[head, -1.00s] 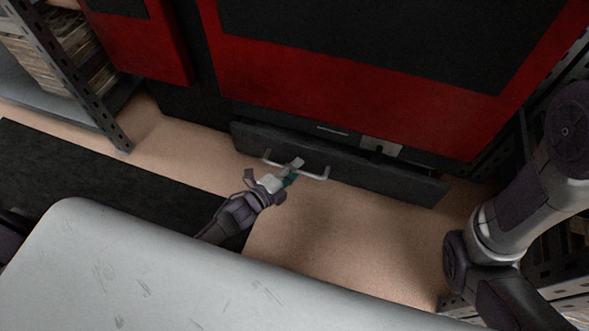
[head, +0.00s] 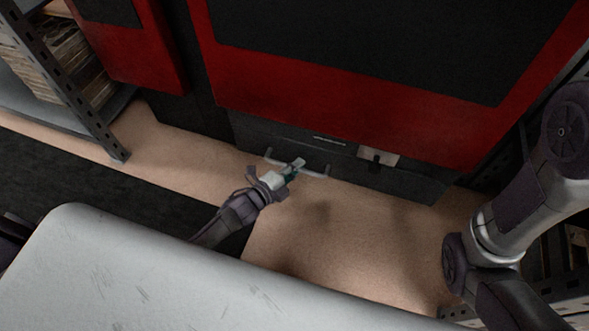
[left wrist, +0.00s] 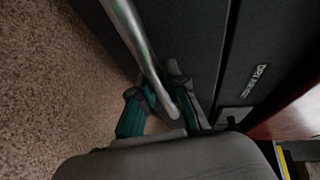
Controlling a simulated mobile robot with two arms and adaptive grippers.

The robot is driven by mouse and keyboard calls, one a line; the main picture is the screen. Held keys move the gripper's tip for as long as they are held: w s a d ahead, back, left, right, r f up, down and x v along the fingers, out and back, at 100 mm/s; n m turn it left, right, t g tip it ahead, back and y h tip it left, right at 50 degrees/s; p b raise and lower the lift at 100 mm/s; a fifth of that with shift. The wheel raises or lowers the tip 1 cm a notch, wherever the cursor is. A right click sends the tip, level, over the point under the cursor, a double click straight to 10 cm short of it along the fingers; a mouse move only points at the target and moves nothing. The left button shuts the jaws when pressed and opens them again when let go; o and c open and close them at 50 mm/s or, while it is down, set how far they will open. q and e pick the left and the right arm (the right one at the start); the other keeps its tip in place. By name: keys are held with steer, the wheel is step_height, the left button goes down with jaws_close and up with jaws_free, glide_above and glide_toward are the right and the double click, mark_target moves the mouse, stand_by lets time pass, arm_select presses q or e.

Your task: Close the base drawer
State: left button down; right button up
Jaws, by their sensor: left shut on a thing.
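The base drawer (head: 400,184) is the dark front at the foot of the red and black machine. In the head view its front sits nearly flush with the base, and I cannot tell whether a small gap is left. Its pale bar handle (head: 318,174) runs across the front. In the left wrist view the handle (left wrist: 138,38) passes between the teal-padded fingers of the left gripper (left wrist: 158,100). My right gripper is out of view; only my right arm shows.
The machine (head: 350,90) rises directly above the drawer. A metal shelf rack (head: 95,125) with stacked goods stands at the left. A dark mat (head: 110,195) lies on the floor. Bare tan floor (head: 340,240) is clear in front of the drawer.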

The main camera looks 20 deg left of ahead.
arm_select(q)
steer(key=c, duration=1.2)
jaws_free()
steer(key=shift+w, duration=0.2)
steer(key=shift+s, duration=0.1)
steer(key=v, duration=1.2)
